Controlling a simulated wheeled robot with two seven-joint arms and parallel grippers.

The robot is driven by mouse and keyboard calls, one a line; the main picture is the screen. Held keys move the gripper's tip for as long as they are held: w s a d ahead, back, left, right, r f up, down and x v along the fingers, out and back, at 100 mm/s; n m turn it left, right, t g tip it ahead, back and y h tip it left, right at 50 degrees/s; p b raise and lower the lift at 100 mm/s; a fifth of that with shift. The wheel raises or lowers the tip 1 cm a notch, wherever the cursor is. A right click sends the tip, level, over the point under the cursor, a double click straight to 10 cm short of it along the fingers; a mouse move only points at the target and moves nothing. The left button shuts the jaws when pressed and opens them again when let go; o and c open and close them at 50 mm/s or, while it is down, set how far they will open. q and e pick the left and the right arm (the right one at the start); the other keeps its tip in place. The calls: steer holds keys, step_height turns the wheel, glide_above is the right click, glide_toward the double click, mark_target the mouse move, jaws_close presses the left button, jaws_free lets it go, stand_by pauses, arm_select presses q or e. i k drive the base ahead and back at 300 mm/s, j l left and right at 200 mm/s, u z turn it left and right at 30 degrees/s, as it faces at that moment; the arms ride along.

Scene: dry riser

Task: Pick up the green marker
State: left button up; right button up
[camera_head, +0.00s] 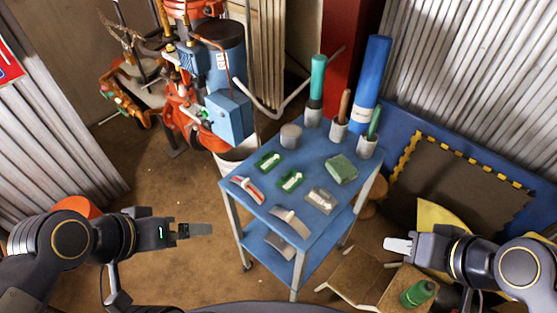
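A slim green marker-like stick (374,122) stands tilted in a small grey cup (367,147) at the right back corner of the blue cart (318,160). A thicker teal-green cylinder (318,77) stands upright in another grey cup (313,113) at the back of the cart. I cannot tell for certain which is the marker. My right gripper (398,245) is right of the cart, apart from both green things. My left gripper (195,230) is left of the cart, far from them.
A cup with a brown-handled item (343,105) and a tall blue cylinder (373,75) are close to the green stick. Green and grey blocks lie on the cart top. A green bottle (417,293) is at lower right. Red and blue machinery (205,80) stands behind left.

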mark_target(269, 160)
steer(key=u, duration=0.25)
steer(key=z, duration=0.5)
steer(key=j+z, duration=0.2)
steer(key=z, duration=0.25)
steer(key=k+j+z, duration=0.1)
steer(key=z, duration=0.4)
steer(key=k+j+z, duration=0.1)
steer(key=j+z, duration=0.15)
steer(key=z, duration=0.2)
steer(key=j, duration=0.95)
